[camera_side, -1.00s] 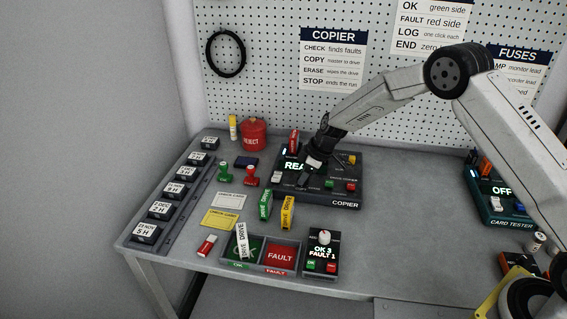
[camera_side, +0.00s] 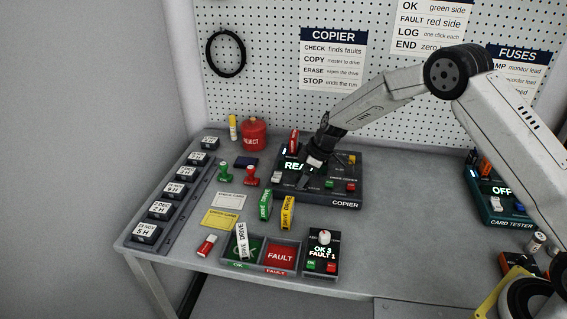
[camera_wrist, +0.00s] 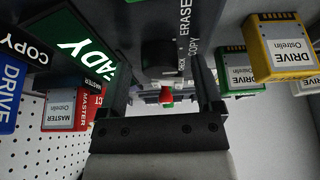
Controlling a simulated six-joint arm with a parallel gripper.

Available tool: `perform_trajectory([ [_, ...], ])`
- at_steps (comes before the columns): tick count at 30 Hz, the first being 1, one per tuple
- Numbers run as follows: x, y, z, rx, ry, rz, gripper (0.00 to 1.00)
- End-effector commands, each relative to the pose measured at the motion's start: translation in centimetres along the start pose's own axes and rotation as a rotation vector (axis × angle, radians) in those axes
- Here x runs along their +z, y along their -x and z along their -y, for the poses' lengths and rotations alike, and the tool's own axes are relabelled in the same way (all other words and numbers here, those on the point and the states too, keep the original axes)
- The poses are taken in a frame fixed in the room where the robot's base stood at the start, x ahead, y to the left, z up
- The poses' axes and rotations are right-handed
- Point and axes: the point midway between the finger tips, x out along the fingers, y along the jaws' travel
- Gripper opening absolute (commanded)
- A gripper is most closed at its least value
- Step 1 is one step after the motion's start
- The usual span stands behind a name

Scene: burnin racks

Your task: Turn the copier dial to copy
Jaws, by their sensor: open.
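The copier (camera_side: 346,204) is a dark box with a lit green screen (camera_side: 294,166), partly hidden, that starts "REA". My gripper (camera_side: 308,178) is low over the copier's front and covers its dial in the side view. In the wrist view, my open gripper (camera_wrist: 159,72) has one finger on each side of a dark round dial (camera_wrist: 158,52). The words CHECK, COPY and ERASE stand to the right of the dial. I cannot tell which word it points at or whether the fingers touch it.
A red master drive (camera_side: 294,142) stands at the copier's back. Green (camera_side: 265,205) and yellow (camera_side: 287,212) drives stand in front of it. A tray with a FAULT bay (camera_side: 280,256) and a counter box (camera_side: 322,262) are at the front.

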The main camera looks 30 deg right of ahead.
Motion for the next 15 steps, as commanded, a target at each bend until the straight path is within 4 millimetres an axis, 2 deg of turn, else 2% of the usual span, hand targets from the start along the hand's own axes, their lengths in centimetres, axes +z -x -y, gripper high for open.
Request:
perform_trajectory([
  [8, 0.0, 0.6, 0.0, 0.001, 0.0, 0.0, 0.83],
  [15, 0.0, 2.7, -0.1, 0.001, -0.001, -0.001, 0.83],
])
